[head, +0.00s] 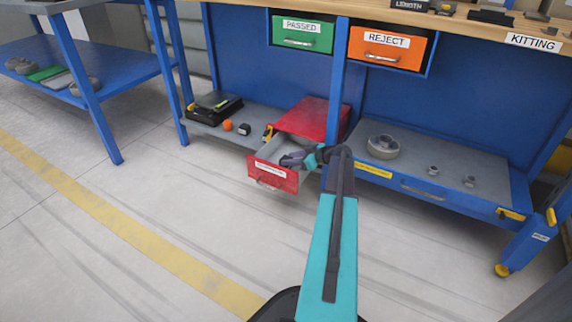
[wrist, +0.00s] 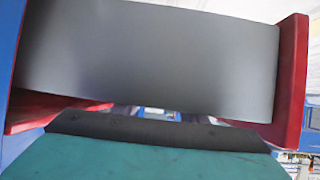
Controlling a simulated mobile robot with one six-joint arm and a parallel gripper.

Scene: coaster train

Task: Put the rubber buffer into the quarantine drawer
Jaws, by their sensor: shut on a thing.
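The red quarantine drawer (head: 272,179) is pulled open below its red cabinet (head: 308,118) on the lower shelf. Its white front label is too small to read. My gripper (head: 298,158) is at the open drawer, over its right part. It is shut on a dark grey piece (head: 289,161), apparently the rubber buffer. Whether the buffer touches the drawer floor cannot be told. The fingertips are mostly hidden.
Green PASSED (head: 302,36) and orange REJECT (head: 387,50) drawers hang above. A blue post (head: 336,95) stands right of the cabinet. A grey ring part (head: 383,147) and smaller parts lie on the right shelf. An orange ball (head: 228,125) lies left. The floor in front is clear.

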